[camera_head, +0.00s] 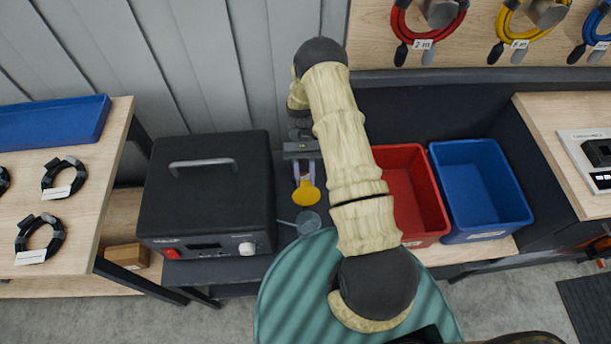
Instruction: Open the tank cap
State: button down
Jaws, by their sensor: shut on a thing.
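A yellow round cap (306,193) is between the fingertips of my gripper (304,178), just right of a black box-shaped unit. The fingers are shut on the cap. Just below the cap in the picture is a small grey-blue round piece (307,222), perhaps the tank's opening; I cannot tell whether the cap touches it. The tank itself cannot be made out clearly. My arm passes close to the right of the cap.
The black unit (208,190) with a top handle and front knob stands close to the left of my gripper. A red bin (436,232) and a blue bin (522,212) stand to the right. Wooden tables with a blue tray (52,124) and cable coils (63,177) are at left.

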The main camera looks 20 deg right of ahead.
jog(key=c, duration=1.1)
grip_release()
jog(key=shift+s+f, duration=0.15)
jog(key=shift+s, duration=0.15)
jog(key=shift+w, duration=0.1)
jog(key=b+v, duration=0.2)
jog(key=v, duration=1)
jog(key=shift+b, duration=0.3)
